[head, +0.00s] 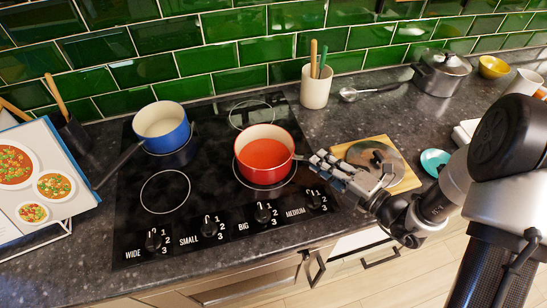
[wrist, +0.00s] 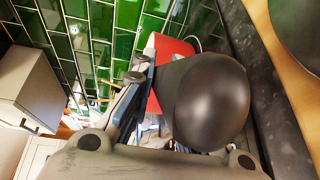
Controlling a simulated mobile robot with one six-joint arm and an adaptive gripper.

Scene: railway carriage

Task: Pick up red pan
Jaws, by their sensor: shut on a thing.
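The red pan (head: 264,172) is upright over the right side of the black hob. It has a cream inner rim and an orange-red inside. Its dark handle points right, towards my gripper (head: 318,166). My gripper is shut on this handle. In the wrist view the dark rounded handle (wrist: 212,103) fills the middle, beside a gripper finger, with the pan's red wall (wrist: 172,50) behind it. The far finger is largely hidden there. I cannot tell whether the pan touches the hob or is slightly raised.
A blue pan (head: 165,139) stands on the hob's back left. A wooden board (head: 405,182) with a glass lid (head: 375,158) lies right of the red pan, close to my gripper. A utensil pot (head: 316,90) stands behind. A cookbook (head: 35,180) is at left. The hob's front left is clear.

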